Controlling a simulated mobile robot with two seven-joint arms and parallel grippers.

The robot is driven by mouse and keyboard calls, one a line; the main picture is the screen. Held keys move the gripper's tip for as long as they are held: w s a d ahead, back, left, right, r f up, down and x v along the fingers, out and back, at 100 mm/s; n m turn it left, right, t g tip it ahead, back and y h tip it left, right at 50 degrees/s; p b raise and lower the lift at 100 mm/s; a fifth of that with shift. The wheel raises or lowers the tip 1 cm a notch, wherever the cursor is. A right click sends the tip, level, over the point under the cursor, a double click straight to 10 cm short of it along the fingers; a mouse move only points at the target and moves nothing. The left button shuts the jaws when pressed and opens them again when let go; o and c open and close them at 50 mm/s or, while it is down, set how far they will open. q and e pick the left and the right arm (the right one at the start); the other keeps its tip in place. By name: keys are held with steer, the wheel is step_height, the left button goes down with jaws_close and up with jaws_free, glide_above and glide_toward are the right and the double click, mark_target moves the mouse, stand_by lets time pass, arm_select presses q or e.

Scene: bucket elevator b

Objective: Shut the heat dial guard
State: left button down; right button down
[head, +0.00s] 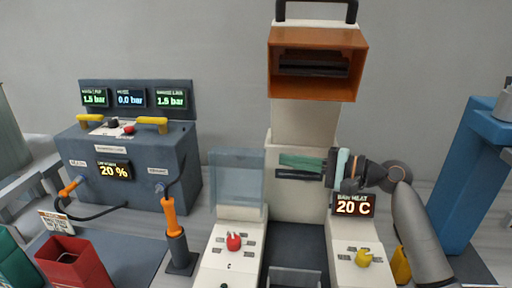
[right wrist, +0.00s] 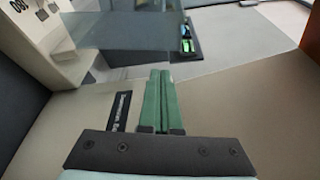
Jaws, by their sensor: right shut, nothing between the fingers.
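A clear, bluish guard panel (head: 237,178) stands upright, raised, at the back of the left white console, behind a red dial (head: 234,241). In the right wrist view the see-through panel (right wrist: 128,28) shows ahead of the fingertips. My right gripper (head: 281,160) comes in from the right with its green fingers pointing left. The fingers are shut and empty, in front of the cream column and a little right of the guard. In the right wrist view the shut fingers (right wrist: 160,72) show no visible contact with the guard. My left gripper is not in view.
A "20 C" display (head: 353,205) and a yellow dial (head: 363,257) sit on the right console. The cream column (head: 300,208) rises between the consoles, with an orange hood (head: 318,88) above. A dark pump box (head: 140,178) stands left, and a blue frame (head: 468,180) right.

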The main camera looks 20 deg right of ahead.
mark_target(239, 179)
steer(key=x, duration=0.9)
steer(key=shift+a+p, duration=0.4)
steer(key=shift+a, duration=0.1)
